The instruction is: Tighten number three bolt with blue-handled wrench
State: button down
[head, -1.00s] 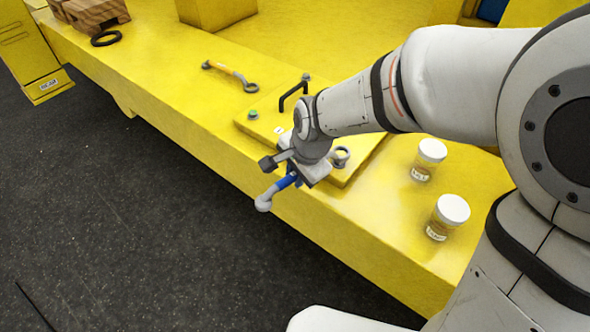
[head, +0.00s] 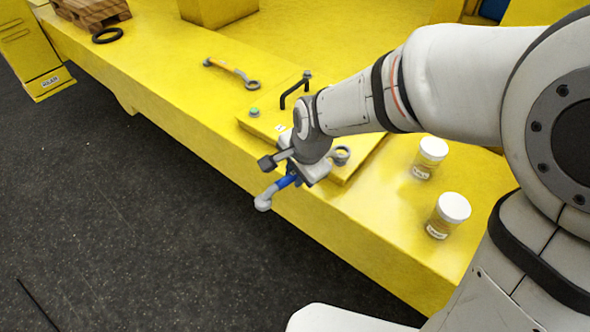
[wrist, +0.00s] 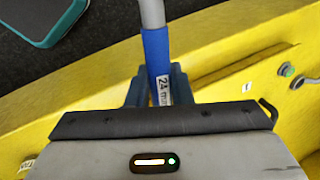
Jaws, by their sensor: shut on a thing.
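The blue-handled wrench (head: 277,187) is held in my gripper (head: 290,177) by its blue grip. Its grey open end hangs out over the yellow beam's front edge, and its ring end (head: 341,156) shows on the other side of the gripper. In the wrist view the blue grip (wrist: 156,50) sits between the jaws (wrist: 155,88) and carries a "24 mm" label. The yellow cover plate (head: 365,165) lies under and behind the gripper, with a black handle (head: 293,90), a green-marked bolt (head: 254,112) and another bolt (head: 307,75). Number three bolt cannot be made out; the gripper hides part of the plate.
A yellow-orange-handled wrench (head: 232,72) lies on the beam (head: 180,110). Two white-lidded jars (head: 429,158) (head: 448,215) stand at right. A black ring (head: 107,36) and a wooden pallet (head: 92,12) are at the far left. Dark floor (head: 120,220) lies in front.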

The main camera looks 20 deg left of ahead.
jog(key=shift+f, duration=0.2)
dwell(0.3)
jog(key=shift+f+b, duration=0.85)
dwell(0.4)
jog(key=shift+w+a+r+m+p, duration=0.1)
jog(key=shift+w+a+m+p, duration=0.1)
jog(key=shift+a+m+p, duration=0.1)
jog(key=shift+w+a, duration=0.1)
jog(key=shift+w+a+m, duration=0.3)
jog(key=shift+a+m, duration=0.05)
jog(key=shift+m, duration=0.05)
dwell(0.5)
